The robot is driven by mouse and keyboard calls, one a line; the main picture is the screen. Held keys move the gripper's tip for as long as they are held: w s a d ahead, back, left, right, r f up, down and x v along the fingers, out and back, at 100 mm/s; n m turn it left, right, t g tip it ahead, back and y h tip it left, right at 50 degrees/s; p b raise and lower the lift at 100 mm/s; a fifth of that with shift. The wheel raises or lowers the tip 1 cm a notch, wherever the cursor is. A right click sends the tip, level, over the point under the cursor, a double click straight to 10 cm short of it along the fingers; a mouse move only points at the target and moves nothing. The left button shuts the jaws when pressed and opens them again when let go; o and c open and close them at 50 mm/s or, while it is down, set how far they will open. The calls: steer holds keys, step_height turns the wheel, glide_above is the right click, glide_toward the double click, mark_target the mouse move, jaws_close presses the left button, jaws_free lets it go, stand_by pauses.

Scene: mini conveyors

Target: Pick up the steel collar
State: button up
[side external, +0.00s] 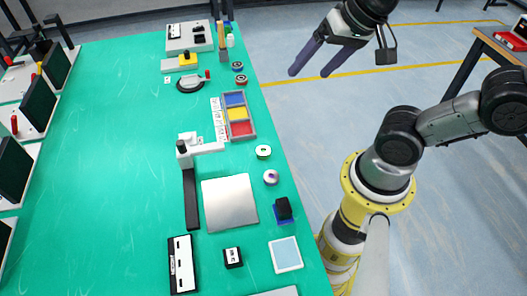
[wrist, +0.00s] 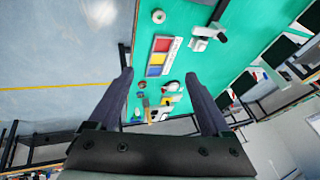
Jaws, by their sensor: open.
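My gripper (side external: 309,73) is open and empty, high up right of the table's edge in the side view. Its two dark fingers are spread apart in the wrist view (wrist: 159,77). A small silvery ring with a purplish centre (side external: 271,177) lies near the table's right edge and may be the steel collar. Two darker ring-shaped parts (side external: 238,66) (side external: 241,79) lie farther back. I cannot tell for certain which is the collar. My gripper touches none of them.
On the green table (side external: 110,150) are a tray with blue, yellow and red compartments (side external: 255,128), a silver plate (side external: 229,203), a black block (side external: 284,208) and a pale blue square (side external: 286,254). Black panels (side external: 38,107) line the left edge. The table's left middle is clear.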

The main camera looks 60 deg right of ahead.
steer(key=w+f+m+g, duration=0.1)
steer(key=w+f+m, duration=0.1)
steer(key=w+m, duration=0.2)
steer(key=m+g, duration=0.4)
steer(key=m, duration=0.1)
glide_above(264, 150)
step_height(264, 150, down, 10)
steer(key=shift+n+g, duration=0.3)
steer(key=f, duration=0.8)
steer(key=shift+s+f, duration=0.2)
steer(key=shift+s, duration=0.2)
steer(key=shift+w+f, duration=0.2)
steer(key=shift+f, duration=1.4)
steer(key=shift+w+f, duration=0.2)
steer(key=shift+f, duration=1.35)
jaws_close()
